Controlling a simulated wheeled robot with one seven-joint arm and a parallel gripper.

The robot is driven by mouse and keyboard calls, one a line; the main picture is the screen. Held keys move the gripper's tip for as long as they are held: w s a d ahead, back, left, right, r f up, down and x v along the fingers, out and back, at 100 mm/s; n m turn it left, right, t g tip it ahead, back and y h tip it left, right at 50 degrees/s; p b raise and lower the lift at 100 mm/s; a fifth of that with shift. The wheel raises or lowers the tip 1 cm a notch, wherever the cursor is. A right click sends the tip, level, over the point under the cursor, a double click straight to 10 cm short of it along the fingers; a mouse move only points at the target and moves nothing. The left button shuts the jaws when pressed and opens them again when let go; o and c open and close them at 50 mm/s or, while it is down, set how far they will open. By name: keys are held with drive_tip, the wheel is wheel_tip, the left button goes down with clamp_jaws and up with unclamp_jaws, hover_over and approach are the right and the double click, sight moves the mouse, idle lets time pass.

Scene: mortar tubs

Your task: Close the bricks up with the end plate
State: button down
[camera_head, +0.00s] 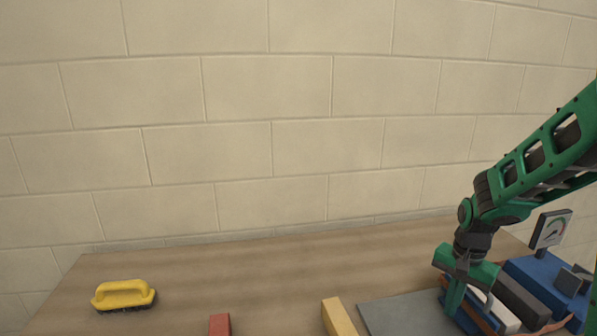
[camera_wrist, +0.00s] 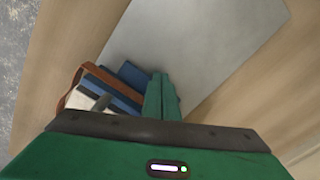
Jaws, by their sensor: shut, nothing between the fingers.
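My gripper (camera_head: 451,306) is shut with nothing between its fingers, pointing down at the left end of a row of bricks. In the wrist view, my gripper's closed green fingers (camera_wrist: 161,96) are beside a blue plate-like piece (camera_wrist: 132,75), which I take for the end plate; I cannot tell whether they touch. Next to it are another blue piece (camera_wrist: 113,90) and a white brick (camera_wrist: 79,99). In the head view, the white brick (camera_head: 502,314) and a dark brick (camera_head: 522,300) stand in the row. My gripper partly hides the row's left end.
A blue block (camera_head: 545,277) with a dial gauge (camera_head: 552,229) stands at the right end. A brown rail (camera_wrist: 72,84) runs by the bricks. A grey sheet (camera_head: 405,318) lies to the left. A yellow-handled brush (camera_head: 124,295), red block (camera_head: 220,325) and yellow block (camera_head: 338,318) are further left.

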drive_tip(key=shift+r, duration=0.9)
drive_tip(key=shift+d, duration=0.1)
drive_tip(key=shift+w+d, duration=0.45)
drive_tip(key=shift+d, duration=1.85)
drive_tip(key=shift+w+d, duration=0.45)
drive_tip(key=shift+d, duration=1.8)
drive_tip(key=shift+w+d, duration=0.45)
drive_tip(key=shift+d, duration=1.85)
wheel_tip(320, 180, up, 10)
drive_tip(key=a, duration=0.2)
drive_tip(key=shift+s+a, duration=0.25)
drive_tip(key=shift+a, duration=0.05)
